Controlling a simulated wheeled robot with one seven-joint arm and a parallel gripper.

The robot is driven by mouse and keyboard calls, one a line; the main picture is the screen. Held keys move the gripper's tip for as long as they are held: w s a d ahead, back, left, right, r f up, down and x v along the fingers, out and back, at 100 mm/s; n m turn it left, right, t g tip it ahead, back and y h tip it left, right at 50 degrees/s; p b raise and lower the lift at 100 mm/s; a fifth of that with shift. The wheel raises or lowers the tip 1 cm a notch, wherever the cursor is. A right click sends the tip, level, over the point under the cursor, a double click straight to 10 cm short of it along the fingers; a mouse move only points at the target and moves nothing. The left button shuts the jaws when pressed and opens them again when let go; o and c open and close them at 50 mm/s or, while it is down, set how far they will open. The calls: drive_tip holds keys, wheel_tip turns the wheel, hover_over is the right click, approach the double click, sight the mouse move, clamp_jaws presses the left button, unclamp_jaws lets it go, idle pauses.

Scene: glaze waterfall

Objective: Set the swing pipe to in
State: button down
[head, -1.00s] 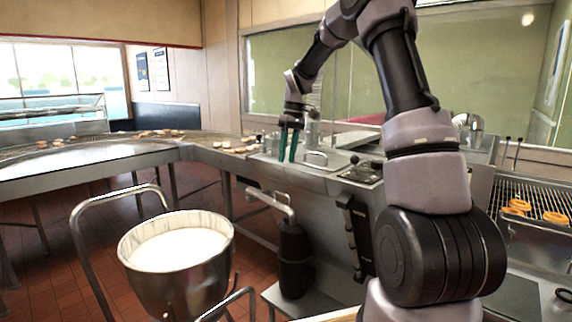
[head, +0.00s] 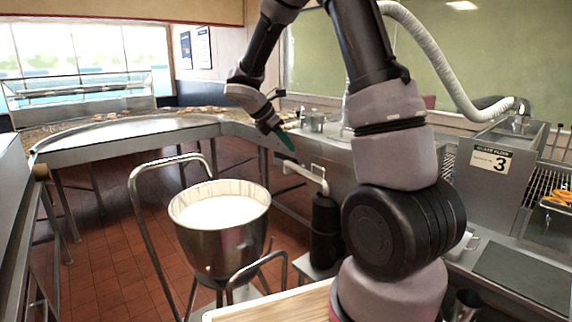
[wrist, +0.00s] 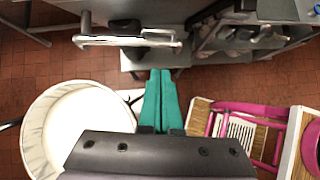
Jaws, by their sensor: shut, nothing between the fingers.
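The swing pipe (head: 306,173) is a pale metal tube on top of a black pump (head: 326,225). In the head view its free end points left, beyond the bowl's rim and not over the bowl. In the wrist view the pipe (wrist: 115,41) runs across the upper part. The metal bowl (head: 221,249) of white glaze stands left of the pump; it also shows in the wrist view (wrist: 32,128). My gripper (head: 288,143) points downward near the pipe, with its green fingers shut and empty. In the wrist view the fingertips (wrist: 160,75) appear just below the pipe, apart from it.
A curved steel rail (head: 143,215) rises beside the bowl. A steel counter (head: 130,133) runs along the back. A glaze flow box (head: 494,160) marked 3 stands at the right. Red tiled floor (head: 120,250) is open left of the bowl.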

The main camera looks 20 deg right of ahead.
drive_tip(key=w+d+r+x, duration=0.1)
drive_tip(key=x, duration=1.1)
drive_tip(key=shift+d+n, duration=0.3)
drive_tip(key=shift+d, duration=0.1)
drive_tip(key=shift+d, duration=0.1)
drive_tip(key=shift+w+d, duration=0.2)
drive_tip(key=shift+d, duration=1.15)
